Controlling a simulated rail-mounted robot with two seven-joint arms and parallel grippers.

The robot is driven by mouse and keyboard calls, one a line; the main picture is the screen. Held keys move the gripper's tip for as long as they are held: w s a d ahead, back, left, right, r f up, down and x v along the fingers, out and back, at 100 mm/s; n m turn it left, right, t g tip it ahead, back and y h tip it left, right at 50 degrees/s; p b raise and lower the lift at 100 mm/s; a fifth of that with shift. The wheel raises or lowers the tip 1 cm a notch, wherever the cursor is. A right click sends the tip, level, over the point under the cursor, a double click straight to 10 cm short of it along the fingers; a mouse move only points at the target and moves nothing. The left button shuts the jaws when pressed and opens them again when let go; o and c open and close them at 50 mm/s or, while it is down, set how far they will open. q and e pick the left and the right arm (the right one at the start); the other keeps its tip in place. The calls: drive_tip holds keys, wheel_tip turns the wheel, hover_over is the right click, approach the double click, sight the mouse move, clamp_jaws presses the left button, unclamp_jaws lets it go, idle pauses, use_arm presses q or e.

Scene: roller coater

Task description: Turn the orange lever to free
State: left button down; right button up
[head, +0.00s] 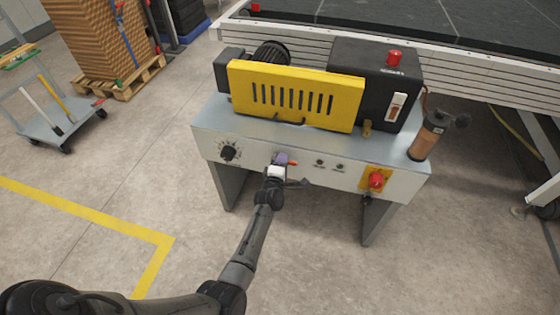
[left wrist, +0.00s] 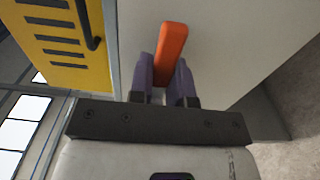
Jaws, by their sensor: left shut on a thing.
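The orange lever (left wrist: 172,50) is on the light grey front panel of the machine. In the left wrist view it lies between the two purple fingers of my left gripper (left wrist: 168,80), which are shut on it. Its tip sticks out beyond the fingertips. In the head view my left gripper (head: 281,160) is at the middle of the front panel, and a small orange end of the lever (head: 293,162) shows to the right of the fingers. The lever's pivot and any position labels are hidden. My right gripper is not in view.
A black knob (head: 229,152) is left on the panel; a red switch on a yellow plate (head: 376,180) is right. A yellow slotted guard (head: 295,97) stands above, and a brown cylinder (head: 427,138) at the right end. The floor in front is clear.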

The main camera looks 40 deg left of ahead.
use_arm(q)
drive_tip(key=c, duration=1.1)
unclamp_jaws()
drive_tip(key=shift+o, duration=0.2)
drive_tip(key=p+v, duration=0.5)
drive_tip(key=v, duration=0.8)
drive_tip(key=shift+s+d, duration=0.25)
drive_tip(key=shift+s, duration=0.1)
